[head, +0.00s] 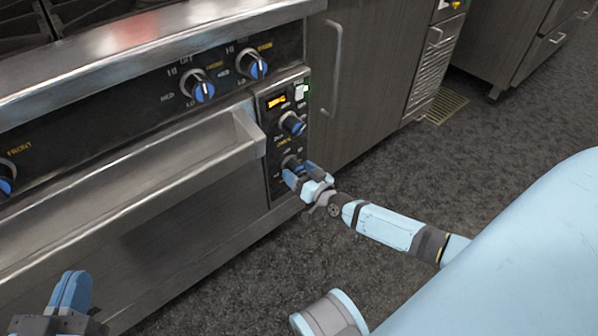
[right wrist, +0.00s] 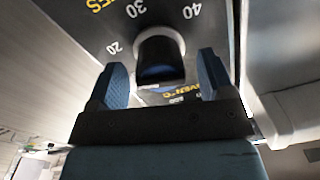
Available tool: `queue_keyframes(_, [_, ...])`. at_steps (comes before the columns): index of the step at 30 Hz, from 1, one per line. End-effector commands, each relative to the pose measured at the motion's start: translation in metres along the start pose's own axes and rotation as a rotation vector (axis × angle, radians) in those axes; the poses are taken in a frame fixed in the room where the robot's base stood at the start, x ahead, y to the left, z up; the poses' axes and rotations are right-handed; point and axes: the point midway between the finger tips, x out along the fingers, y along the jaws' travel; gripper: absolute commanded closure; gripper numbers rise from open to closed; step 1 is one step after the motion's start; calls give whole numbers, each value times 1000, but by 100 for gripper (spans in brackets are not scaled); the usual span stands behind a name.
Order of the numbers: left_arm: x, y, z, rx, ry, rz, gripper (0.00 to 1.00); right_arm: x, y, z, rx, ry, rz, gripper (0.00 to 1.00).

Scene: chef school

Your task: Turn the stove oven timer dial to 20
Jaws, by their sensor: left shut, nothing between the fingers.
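The oven control panel (head: 272,135) is a dark upright strip on the stove front. Its lower dial, the timer dial (head: 290,162), is partly hidden behind my right gripper (head: 301,174). In the right wrist view the dark dial (right wrist: 160,60) sits between the two blue fingers, which are open with gaps on both sides. My left gripper (head: 70,290) is shut and empty at the lower left, away from the panel.
Another dial with a blue face (head: 292,124) is just above the timer dial, under a small lit display (head: 277,102). Several burner knobs line the stove front. The oven handle (head: 150,180) juts out left of the panel. The carpet (head: 400,140) to the right is clear.

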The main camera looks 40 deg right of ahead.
Motion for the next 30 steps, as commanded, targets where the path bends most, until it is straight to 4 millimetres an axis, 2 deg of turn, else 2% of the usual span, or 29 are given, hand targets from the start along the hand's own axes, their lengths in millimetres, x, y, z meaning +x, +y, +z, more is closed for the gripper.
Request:
queue_keyframes(8, [0, 0, -4, -5, -2, 3, 100, -8, 0, -2, -1, 0, 0, 25])
queue_keyframes(14, [-2, 4, -11, -61, -37, 11, 100, -45, -1, -3, -1, -4, 1, 25])
queue_keyframes(22, [-10, 19, -2, -221, -123, 11, 100, -106, -1, -3, 0, -3, 1, 25])
queue_keyframes(25, [-11, 23, 2, -252, -143, 8, 100, -121, 0, -2, 0, -2, 0, 25])
queue_keyframes(30, [-12, 23, -4, -256, -117, -1, 100, -136, 0, -1, -1, 0, 0, 25])
